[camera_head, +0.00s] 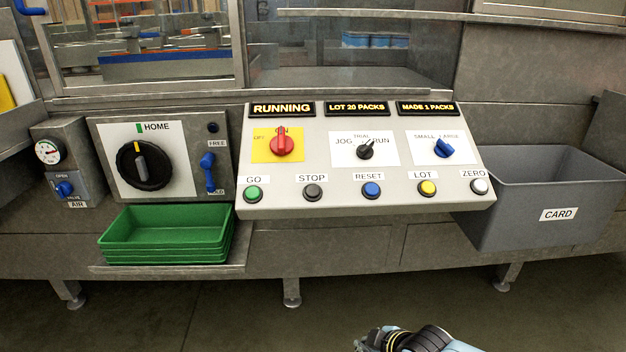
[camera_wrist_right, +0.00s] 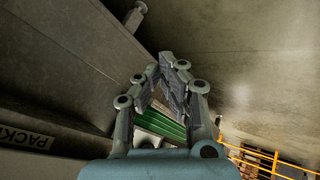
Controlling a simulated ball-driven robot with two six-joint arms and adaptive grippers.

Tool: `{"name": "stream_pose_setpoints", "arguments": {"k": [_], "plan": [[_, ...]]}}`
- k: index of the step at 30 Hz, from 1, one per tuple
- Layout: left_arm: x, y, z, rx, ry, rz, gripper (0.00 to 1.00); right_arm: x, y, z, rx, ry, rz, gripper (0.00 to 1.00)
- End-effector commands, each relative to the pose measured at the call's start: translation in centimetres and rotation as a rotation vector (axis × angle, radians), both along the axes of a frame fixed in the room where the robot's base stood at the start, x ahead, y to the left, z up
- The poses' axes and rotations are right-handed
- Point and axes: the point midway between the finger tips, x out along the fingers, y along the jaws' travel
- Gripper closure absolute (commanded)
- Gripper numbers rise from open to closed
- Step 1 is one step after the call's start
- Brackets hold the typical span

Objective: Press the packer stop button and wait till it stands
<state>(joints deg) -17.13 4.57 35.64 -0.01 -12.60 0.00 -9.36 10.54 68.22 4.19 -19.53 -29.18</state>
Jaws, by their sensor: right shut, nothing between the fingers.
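The control panel (camera_head: 260,208) slopes towards me in the head view. The grey stop button (camera_head: 313,192) sits under a STOP label, between the green GO button (camera_head: 253,194) and the blue RESET button (camera_head: 371,190). Nothing touches it. The left display (camera_head: 282,108) reads RUNNING. The others read LOT 20 PACKS (camera_head: 357,108) and MADE 1 PACKS (camera_head: 428,108). My right gripper (camera_wrist_right: 168,68) is shut and empty in the right wrist view. In the head view only part of my right arm shows at the bottom edge, well below the panel. My left gripper is not in view.
A yellow LOT button (camera_head: 428,187) and white ZERO button (camera_head: 479,186) continue the row. A red switch (camera_head: 282,143) sits above. Green trays (camera_head: 165,230) stand left, on a ledge. A grey CARD bin (camera_head: 510,215) hangs right. Open floor (camera_head: 240,310) lies before the machine.

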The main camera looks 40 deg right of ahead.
Motion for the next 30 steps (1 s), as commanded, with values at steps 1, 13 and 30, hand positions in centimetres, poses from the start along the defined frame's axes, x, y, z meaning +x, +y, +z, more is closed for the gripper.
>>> {"name": "stream_pose_setpoints", "arguments": {"k": [1,13,30], "plan": [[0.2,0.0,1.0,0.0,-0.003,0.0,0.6,2.6,-0.2,3.5,-0.027,-0.052,0.035,1.0],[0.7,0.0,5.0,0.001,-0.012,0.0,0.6,15.7,0.6,26.9,-0.288,-0.391,0.301,1.0],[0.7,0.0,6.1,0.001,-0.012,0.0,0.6,18.4,1.6,36.5,-0.415,-0.521,0.394,1.0]]}}
